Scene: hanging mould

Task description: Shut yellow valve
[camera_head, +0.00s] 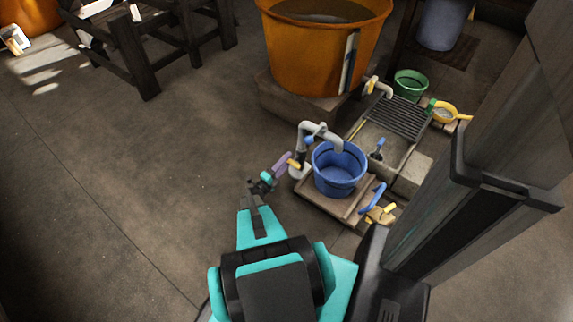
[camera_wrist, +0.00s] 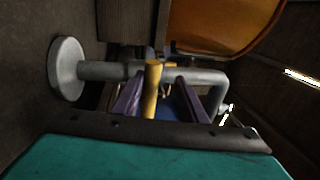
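The yellow valve (camera_head: 293,163) is a short yellow lever on the grey bent pipe (camera_head: 306,133), left of the blue bucket (camera_head: 339,170). In the wrist view the yellow valve (camera_wrist: 152,88) stands upright across the pipe (camera_wrist: 108,71). My gripper (camera_head: 282,165) reaches the lever from the left. In the wrist view my gripper (camera_wrist: 160,96) has its two purple fingers apart, one on each side of the lever, with gaps showing. The fingers look open, not closed on it. Whether the tips touch the pipe cannot be told.
A large orange tub (camera_head: 322,45) stands behind on a block, with another yellow-handled tap (camera_head: 373,85) near it. A drain grate (camera_head: 398,118), a green bucket (camera_head: 411,84) and a yellow sieve (camera_head: 444,111) are to the right. Floor at left is clear.

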